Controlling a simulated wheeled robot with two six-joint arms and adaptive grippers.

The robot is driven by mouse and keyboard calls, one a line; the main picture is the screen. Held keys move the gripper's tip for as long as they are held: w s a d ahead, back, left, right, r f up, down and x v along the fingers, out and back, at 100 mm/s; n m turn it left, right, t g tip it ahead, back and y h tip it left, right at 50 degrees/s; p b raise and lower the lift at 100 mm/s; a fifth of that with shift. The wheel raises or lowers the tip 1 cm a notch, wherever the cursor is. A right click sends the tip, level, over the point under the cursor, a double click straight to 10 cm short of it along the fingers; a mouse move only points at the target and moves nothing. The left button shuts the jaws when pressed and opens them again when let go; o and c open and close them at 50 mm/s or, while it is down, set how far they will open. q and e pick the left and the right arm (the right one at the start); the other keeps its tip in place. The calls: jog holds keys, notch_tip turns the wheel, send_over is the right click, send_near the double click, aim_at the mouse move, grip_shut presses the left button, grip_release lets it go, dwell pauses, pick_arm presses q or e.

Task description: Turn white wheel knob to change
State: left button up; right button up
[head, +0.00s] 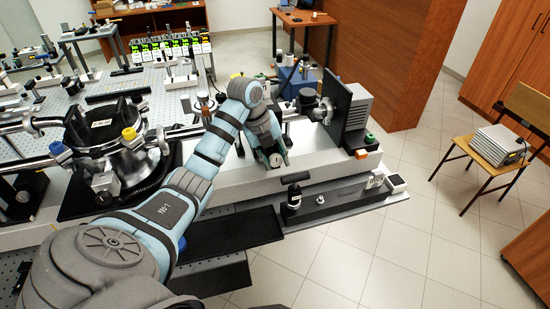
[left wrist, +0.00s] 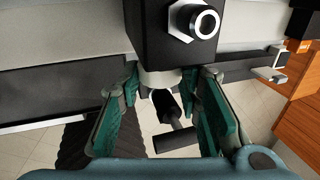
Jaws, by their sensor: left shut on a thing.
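The white wheel knob (left wrist: 160,79) shows in the left wrist view just below a black block (left wrist: 160,45) with a metal ring fitting on its face. My left gripper (left wrist: 170,76) has a teal-lined finger on each side of the knob and is shut on it. In the head view my left arm reaches from the lower left, and the left gripper (head: 272,150) points down at the front side of the optics bench. The gripper hides most of the knob's surroundings there. My right gripper is in neither view.
A large ring-shaped chamber (head: 112,150) with yellow and blue knobs stands left of my arm. A black screen and grey box (head: 357,105) stand right of the gripper. A small black post (head: 294,195) stands on the front ledge.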

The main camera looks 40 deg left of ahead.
aim_at(272, 158)
pick_arm(q)
jog(key=shift+s+a+f+t+h+b, duration=0.15)
jog(key=shift+f+t+h+b, duration=0.2)
jog(key=shift+t+b, duration=0.35)
jog(key=t+b, duration=0.1)
jog(key=b, duration=0.1)
jog(key=t+h+b, duration=0.1)
jog(key=b, duration=0.1)
jog(key=t+h+b, duration=0.1)
jog(key=b, duration=0.1)
jog(key=shift+s+a+f+h, duration=0.1)
jog(key=shift+s+f+h, duration=0.1)
jog(key=shift+f+h, duration=0.05)
jog(key=shift+r+t+h+b, duration=0.25)
jog(key=shift+t+b, duration=0.25)
jog(key=shift+b, duration=0.55)
jog(key=o, duration=1.1)
jog(key=shift+o, duration=0.2)
jog(key=shift+r, duration=0.15)
notch_tip(272, 158, up, 10)
jog(key=shift+w+f, duration=0.1)
